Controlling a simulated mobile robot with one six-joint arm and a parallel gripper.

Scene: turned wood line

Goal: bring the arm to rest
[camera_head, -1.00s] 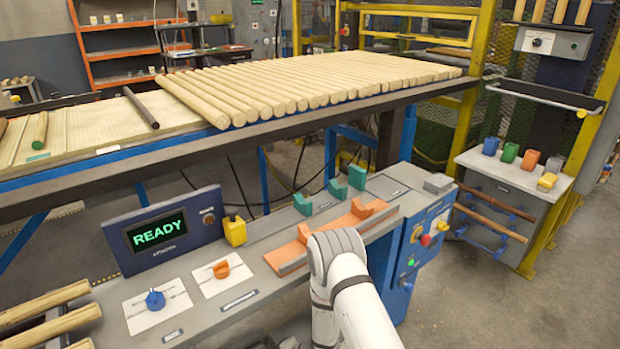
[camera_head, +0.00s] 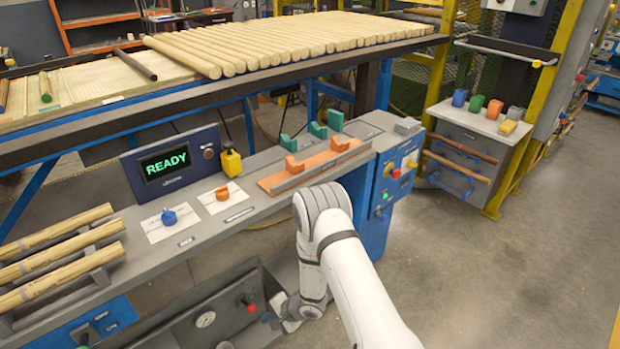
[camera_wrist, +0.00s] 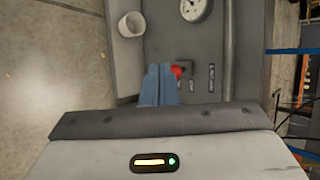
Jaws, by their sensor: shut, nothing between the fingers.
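My white arm (camera_head: 345,250) rises from the bottom of the head view, bends at the front edge of the bench and hangs down in front of it. My gripper (camera_head: 272,319) is low before the bench's lower front panel, small and partly hidden by my wrist in the head view. In the wrist view the two blue fingers of my gripper (camera_wrist: 158,72) lie together, shut and empty. A red knob (camera_wrist: 179,70) on the grey panel shows right beside the fingertips; I cannot tell whether they touch it.
The grey bench (camera_head: 215,240) holds a READY display (camera_head: 165,162), a blue knob (camera_head: 169,216), an orange knob (camera_head: 222,193) and an orange fixture (camera_head: 315,165). Wooden rods (camera_head: 55,255) lie at left. Floor at right is clear.

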